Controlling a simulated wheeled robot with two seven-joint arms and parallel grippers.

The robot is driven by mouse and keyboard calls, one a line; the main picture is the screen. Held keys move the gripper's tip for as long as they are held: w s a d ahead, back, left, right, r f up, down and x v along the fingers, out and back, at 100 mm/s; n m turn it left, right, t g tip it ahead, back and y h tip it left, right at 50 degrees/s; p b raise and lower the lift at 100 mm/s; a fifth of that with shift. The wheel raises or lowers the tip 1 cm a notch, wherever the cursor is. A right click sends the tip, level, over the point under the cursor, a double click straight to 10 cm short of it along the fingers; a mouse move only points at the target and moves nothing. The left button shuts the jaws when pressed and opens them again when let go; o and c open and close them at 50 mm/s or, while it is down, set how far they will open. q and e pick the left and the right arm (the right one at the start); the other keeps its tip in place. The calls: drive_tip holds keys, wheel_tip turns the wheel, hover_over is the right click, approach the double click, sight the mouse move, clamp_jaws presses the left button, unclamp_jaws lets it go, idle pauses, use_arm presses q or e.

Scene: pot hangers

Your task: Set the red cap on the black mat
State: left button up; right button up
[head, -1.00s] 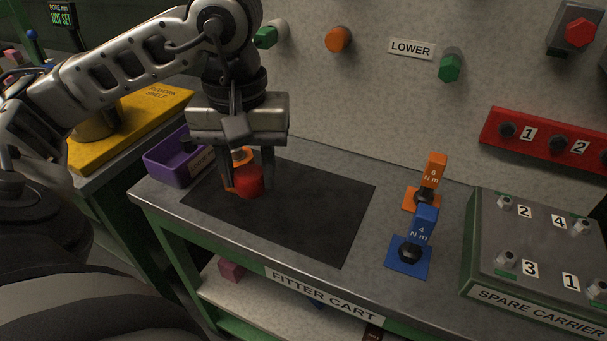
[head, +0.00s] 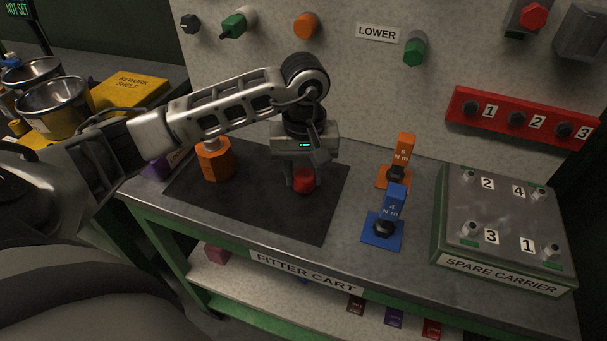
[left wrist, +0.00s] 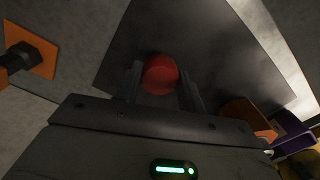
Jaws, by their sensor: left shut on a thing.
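The red cap (head: 304,181) is between the fingers of my left gripper (head: 302,184), which is shut on it over the right part of the black mat (head: 250,208). In the left wrist view the red cap (left wrist: 160,75) sits between the two fingers (left wrist: 163,88), with the mat (left wrist: 205,40) behind it. The cap is low, but I cannot tell whether it touches the mat. An orange hexagonal piece (head: 214,162) stands on the mat's left part, apart from the cap. My right gripper is not in view.
The spare carrier (head: 500,215) is further right. A purple bin (head: 155,168) is at the left, partly hidden by my arm. The mat's front middle is clear.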

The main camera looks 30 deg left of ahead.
sight(303, 175)
use_arm(q)
drive_tip(key=shift+f, duration=1.1)
drive_tip(key=o, duration=1.1)
drive_tip(key=shift+r, duration=0.75)
wheel_tip(303, 175, up, 11)
drive_tip(key=shift+b, duration=0.6)
